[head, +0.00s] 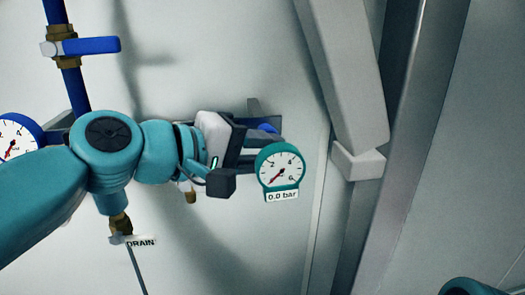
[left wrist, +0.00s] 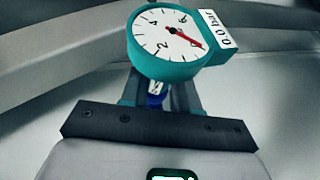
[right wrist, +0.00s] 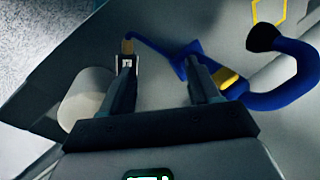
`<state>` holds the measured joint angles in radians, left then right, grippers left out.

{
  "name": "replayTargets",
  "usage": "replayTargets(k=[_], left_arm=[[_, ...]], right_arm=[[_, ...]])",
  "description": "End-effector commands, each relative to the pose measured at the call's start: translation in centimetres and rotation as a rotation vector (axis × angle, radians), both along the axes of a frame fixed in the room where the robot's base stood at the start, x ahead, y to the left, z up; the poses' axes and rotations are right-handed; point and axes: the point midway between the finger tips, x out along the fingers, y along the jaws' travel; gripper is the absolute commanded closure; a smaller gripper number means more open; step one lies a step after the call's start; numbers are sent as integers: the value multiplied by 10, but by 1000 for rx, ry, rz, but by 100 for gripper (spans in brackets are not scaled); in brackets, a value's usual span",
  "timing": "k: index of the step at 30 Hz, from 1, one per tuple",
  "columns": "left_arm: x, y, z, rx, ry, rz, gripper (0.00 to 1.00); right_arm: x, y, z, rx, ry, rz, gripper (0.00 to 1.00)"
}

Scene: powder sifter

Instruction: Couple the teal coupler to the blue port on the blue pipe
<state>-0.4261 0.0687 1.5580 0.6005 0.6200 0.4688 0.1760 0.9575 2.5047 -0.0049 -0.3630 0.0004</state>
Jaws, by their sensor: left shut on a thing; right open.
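The teal coupler carries a round teal gauge (head: 280,170) reading 0.0 bar. My left gripper (head: 252,148) is shut on it, with the gauge beyond the fingertips; the gauge also shows large in the left wrist view (left wrist: 168,42). The coupler body is mostly hidden by the fingers and gauge. A small blue part (head: 266,127) shows just behind the fingers; I cannot tell whether it is a port or touches the coupler. The blue pipe (head: 76,90) runs down at the upper left, partly behind my left arm. My right gripper (right wrist: 160,65) is open.
A blue valve handle (head: 90,46) sits on the pipe. A blue gauge (head: 12,140) is at the left edge, and a DRAIN label (head: 141,243) below my left arm. Grey beams (head: 345,75) stand at the right. A blue hose (right wrist: 290,85) lies near my right gripper.

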Motion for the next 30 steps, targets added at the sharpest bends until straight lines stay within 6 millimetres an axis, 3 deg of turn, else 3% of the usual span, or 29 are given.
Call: replayTargets(k=[6,7,9,23,30], left_arm=[[3,1,1,-2,-1,1,100],[3,1,1,-2,-1,1,60],[3,1,1,-2,-1,1,40],[2,2,0,0,0,1,40],[-21,34,11,-3,-4,4,40]], right_arm=[[0,0,0,0,0,0,39],[0,0,0,0,0,0,39],[0,0,0,0,0,0,39],[0,0,-1,0,0,0,39],[0,0,-11,0,0,0,39]])
